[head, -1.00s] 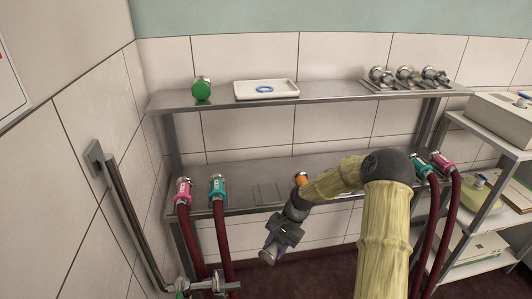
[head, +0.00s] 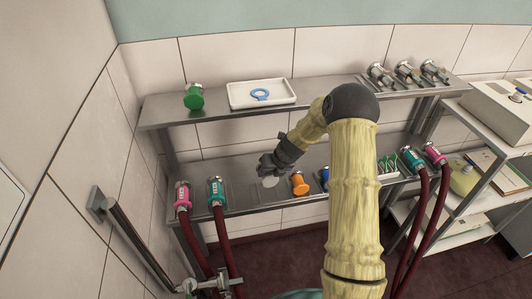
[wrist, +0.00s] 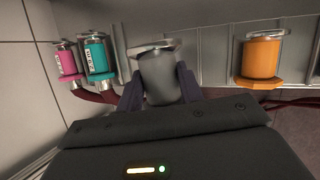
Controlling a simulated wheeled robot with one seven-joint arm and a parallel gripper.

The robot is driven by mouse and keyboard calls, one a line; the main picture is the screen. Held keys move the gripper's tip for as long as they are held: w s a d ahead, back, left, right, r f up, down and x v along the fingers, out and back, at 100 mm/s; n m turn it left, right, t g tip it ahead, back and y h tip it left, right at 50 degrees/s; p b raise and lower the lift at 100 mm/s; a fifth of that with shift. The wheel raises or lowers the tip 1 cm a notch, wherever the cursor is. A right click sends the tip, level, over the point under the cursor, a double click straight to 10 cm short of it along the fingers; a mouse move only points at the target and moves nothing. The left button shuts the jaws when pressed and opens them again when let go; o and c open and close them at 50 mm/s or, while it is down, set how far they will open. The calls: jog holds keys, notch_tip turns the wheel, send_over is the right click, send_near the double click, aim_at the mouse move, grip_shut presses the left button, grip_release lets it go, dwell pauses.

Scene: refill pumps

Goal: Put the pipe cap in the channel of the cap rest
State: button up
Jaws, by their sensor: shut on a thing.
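My gripper (head: 274,167) is above the lower shelf, left of the orange cap. It is shut on a grey cylindrical cap with a shiny flange, taken as the pipe cap (wrist: 160,75); in the head view only its pale round end (head: 270,181) shows clearly. In the wrist view the fingers grip its sides. The cap rest appears to be the grooved metal piece (head: 237,197) on the lower shelf, partly hidden by my gripper and the cap. I cannot tell whether the held cap touches it.
An orange cap (head: 299,184) and a blue one (head: 323,178) stand right of my gripper. Pink (head: 182,195) and teal (head: 216,191) hose ends stand left. The upper shelf holds a green-capped part (head: 194,98), a white tray (head: 240,98) and several metal fittings (head: 408,72).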

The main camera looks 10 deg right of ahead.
jog(key=shift+w+d+r+m, duration=0.4)
jog(key=shift+w+r+m, duration=0.2)
jog(key=shift+m, duration=0.1)
jog(key=shift+a+f, duration=0.1)
jog(key=shift+s+a, duration=0.25)
jog(key=shift+s, duration=0.1)
jog(key=shift+f, duration=0.2)
jog(key=b, duration=0.5)
send_near(264, 190)
jog(key=shift+w+a, duration=0.7)
jog(key=shift+a, duration=0.05)
jog(key=shift+f+b, duration=1.1)
jog(key=shift+f, duration=0.9)
jog(key=shift+f, duration=0.1)
jog(key=o, duration=1.2)
